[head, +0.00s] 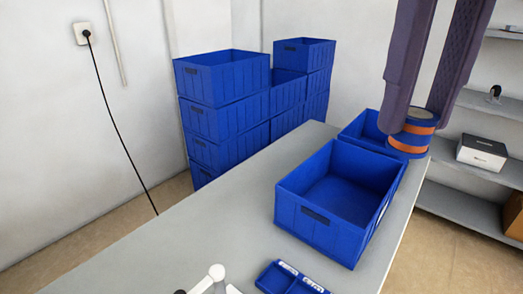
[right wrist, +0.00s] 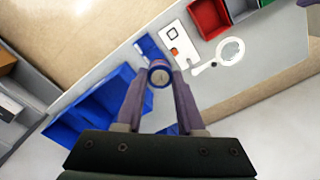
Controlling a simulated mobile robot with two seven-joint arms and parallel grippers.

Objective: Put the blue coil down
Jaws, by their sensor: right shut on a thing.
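The blue coil (head: 412,142), a short round piece with orange bands and a light top, is held between the purple fingers of my right gripper (head: 415,126). The gripper is shut on it. In the head view the coil appears in front of the right edges of the two blue bins on the table; its height above them is hard to tell. In the right wrist view the coil (right wrist: 159,74) shows end-on between the fingertips. My left gripper is not seen.
A large open blue bin (head: 300,215) stands empty on the grey table (head: 175,245), with another bin (head: 362,128) behind it. A small blue tray (head: 272,279) lies in front. Blue crates (head: 225,110) are stacked behind the table. Shelves (head: 470,208) stand at right. The table's left part is clear.

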